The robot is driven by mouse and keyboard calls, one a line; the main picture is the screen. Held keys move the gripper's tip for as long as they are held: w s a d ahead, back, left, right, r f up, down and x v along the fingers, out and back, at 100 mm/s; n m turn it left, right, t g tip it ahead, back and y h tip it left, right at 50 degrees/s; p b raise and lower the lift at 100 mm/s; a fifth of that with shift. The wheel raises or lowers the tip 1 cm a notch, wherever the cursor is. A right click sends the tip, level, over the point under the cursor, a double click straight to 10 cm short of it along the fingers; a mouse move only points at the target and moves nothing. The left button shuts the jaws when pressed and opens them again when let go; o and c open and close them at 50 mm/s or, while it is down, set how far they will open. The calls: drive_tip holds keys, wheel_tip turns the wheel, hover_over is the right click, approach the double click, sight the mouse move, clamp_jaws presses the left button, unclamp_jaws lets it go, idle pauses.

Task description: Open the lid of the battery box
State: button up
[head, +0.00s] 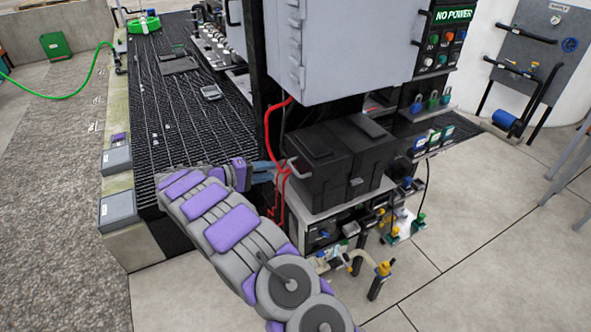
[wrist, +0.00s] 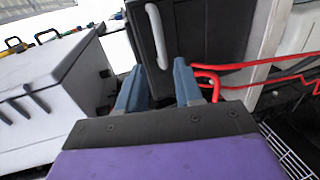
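The battery box (head: 340,165) is black, with a closed lid, and stands on a shelf below a grey cabinet. A pale handle (head: 293,168) sits on its left side. My gripper (head: 272,171) is left of the box and points at this handle. In the wrist view, the blue-grey fingers (wrist: 158,78) are apart with nothing visible between them. The handle (wrist: 157,36) lies just beyond the fingertips, and the dark box side (wrist: 215,32) fills the top middle. Whether a fingertip touches the handle or box cannot be told.
Red cables (head: 268,130) hang beside the box's left side, and they pass close to the right finger in the wrist view (wrist: 235,66). The grey cabinet (head: 340,50) overhangs the box. Padlocks (head: 432,100) sit on a shelf at right. Open floor (head: 480,230) lies to the right.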

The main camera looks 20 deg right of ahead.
sight(292, 166)
drive_tip(key=b+x, duration=0.2)
drive_tip(key=x, duration=0.8)
drive_tip(key=shift+d, duration=0.1)
drive_tip(key=shift+a+f, duration=0.1)
drive_tip(key=shift+a, duration=0.55)
drive_tip(key=shift+c, duration=0.6)
clamp_jaws()
drive_tip(key=shift+s+d, duration=0.1)
drive_tip(key=shift+d, duration=0.15)
